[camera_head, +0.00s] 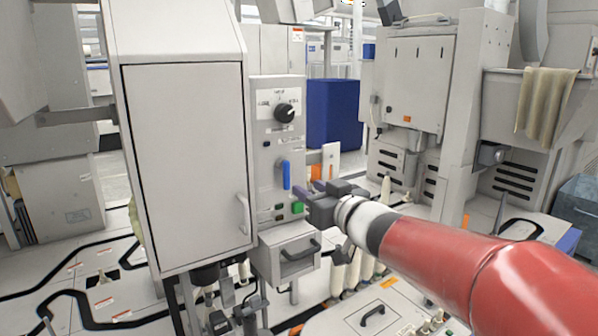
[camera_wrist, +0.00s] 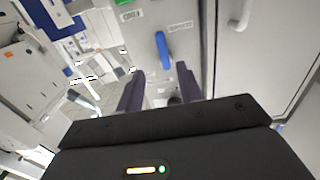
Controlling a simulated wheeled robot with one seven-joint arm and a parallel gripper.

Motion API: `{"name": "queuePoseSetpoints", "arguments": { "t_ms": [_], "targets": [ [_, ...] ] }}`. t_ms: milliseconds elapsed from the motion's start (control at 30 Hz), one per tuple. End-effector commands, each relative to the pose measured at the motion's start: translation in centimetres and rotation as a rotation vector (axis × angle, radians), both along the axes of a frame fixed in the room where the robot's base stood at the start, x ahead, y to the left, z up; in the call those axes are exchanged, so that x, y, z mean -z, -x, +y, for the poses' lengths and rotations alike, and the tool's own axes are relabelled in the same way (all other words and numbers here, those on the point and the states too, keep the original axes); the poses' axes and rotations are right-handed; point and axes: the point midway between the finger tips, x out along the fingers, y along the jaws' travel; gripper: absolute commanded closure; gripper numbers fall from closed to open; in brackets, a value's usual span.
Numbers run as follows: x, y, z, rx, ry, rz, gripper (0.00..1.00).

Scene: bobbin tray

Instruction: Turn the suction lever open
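The suction lever is a blue handle (camera_head: 286,174) on the grey control panel (camera_head: 262,180), and it hangs roughly upright. In the wrist view the blue lever (camera_wrist: 163,50) shows just beyond my fingertips, nearly centred between them. My gripper (camera_head: 300,192) is in front of the panel, a little below and right of the lever. In the wrist view my gripper (camera_wrist: 160,83) has its two purple fingers spread apart with nothing between them. The lever appears apart from the fingers.
Above the lever is a black rotary knob (camera_head: 284,113); below it are green buttons (camera_head: 297,208). A drawer box (camera_head: 290,254) with a dark handle juts out under the panel. A closed cabinet door (camera_head: 185,165) stands left. A blue bin (camera_head: 333,113) is behind.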

Motion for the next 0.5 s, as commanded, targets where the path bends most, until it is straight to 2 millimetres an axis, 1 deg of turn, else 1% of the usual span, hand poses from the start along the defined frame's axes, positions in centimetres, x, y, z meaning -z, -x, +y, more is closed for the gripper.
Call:
{"name": "queuePoseSetpoints", "arguments": {
  "t_ms": [167, 400, 500],
  "targets": [
    [0.0, -1.2, 1.4, -0.029, -0.006, -0.003, 0.64],
    [0.1, -4.4, 3.5, -0.025, -0.005, -0.003, 0.64],
    [0.0, -5.5, 4.2, -0.024, -0.005, -0.003, 0.64]
  ]
}}
